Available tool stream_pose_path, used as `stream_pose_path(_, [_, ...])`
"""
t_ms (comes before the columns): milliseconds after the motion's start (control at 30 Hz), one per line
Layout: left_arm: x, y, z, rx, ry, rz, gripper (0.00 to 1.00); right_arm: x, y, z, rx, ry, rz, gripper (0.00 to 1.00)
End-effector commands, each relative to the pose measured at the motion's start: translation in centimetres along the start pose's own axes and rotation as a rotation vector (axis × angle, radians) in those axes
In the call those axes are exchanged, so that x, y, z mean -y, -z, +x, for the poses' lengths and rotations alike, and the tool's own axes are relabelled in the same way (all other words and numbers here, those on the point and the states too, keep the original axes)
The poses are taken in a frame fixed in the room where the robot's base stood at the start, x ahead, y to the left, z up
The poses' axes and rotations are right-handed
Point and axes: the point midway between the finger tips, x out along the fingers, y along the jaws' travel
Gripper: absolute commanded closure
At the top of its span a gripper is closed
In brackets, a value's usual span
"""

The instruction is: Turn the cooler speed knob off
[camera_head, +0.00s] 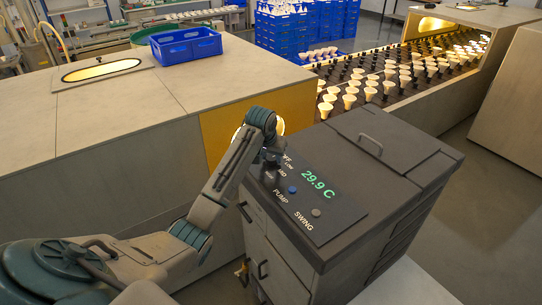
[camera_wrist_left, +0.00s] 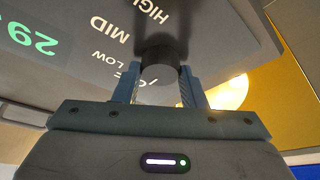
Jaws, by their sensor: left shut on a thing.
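The cooler (camera_head: 310,230) is a dark grey box with a sloped panel on top. The panel shows a green 29.9 C display (camera_head: 318,184), also partly seen in the left wrist view (camera_wrist_left: 28,40). My left gripper (camera_head: 271,157) reaches down onto the panel's upper left and hides most of the speed knob in the head view. In the left wrist view, my left gripper (camera_wrist_left: 160,88) is shut on the dark round speed knob (camera_wrist_left: 160,72), one finger on each side. LOW, MID and HIGH labels show beside it. The knob's pointed setting cannot be made out. My right gripper is not in view.
A blue PUMP button (camera_head: 292,190) and a grey SWING button (camera_head: 316,212) sit close by on the panel. A lid handle (camera_head: 371,144) stands behind. A wide cabinet (camera_head: 120,110) with a blue crate (camera_head: 186,45) is at left; a bulb conveyor (camera_head: 400,85) runs behind.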

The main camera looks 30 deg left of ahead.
Motion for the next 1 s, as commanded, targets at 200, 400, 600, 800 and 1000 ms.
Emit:
stream_pose_path(200, [0.0,0.1,-0.1,-0.004,0.001,-0.001,0.53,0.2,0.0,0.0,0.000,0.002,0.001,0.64])
stream_pose_path(400, [0.0,0.1,-0.1,-0.002,0.000,0.000,0.41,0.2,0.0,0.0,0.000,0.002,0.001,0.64])
stream_pose_path(600, [0.0,0.1,-0.3,-0.003,0.000,0.001,0.41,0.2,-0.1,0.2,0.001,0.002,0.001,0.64])
stream_pose_path(800, [0.0,0.0,-2.9,-0.007,0.000,0.002,0.41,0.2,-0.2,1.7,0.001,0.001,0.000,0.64])
stream_pose_path(1000, [0.0,0.1,-7.0,-0.009,0.000,0.001,0.41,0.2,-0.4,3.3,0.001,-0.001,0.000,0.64])
